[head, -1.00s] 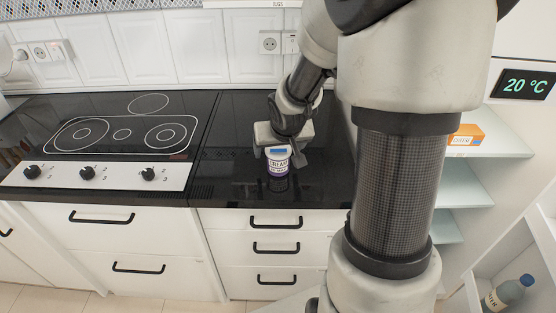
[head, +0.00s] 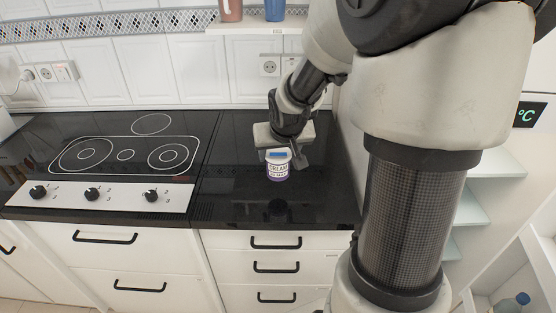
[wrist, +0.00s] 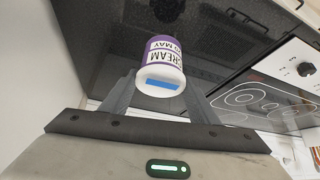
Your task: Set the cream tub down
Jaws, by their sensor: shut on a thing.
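The cream tub (head: 278,168) is white with a purple band and a blue patch on its lid. It is upright over the black countertop (head: 235,205), right of the hob. My gripper (head: 279,158) is shut on it from above and behind. In the wrist view the tub (wrist: 165,62) sits between my two fingers (wrist: 160,92), its lid towards the camera. A faint reflection shows in the glossy top below it. I cannot tell for sure whether its base touches the counter.
The hob (head: 125,155) with its knob panel (head: 95,194) lies to the left. A white wall shelf (head: 262,28) with two cups is above. Open shelves (head: 480,205) stand at the right. Bare counter surrounds the tub, with its front edge nearby.

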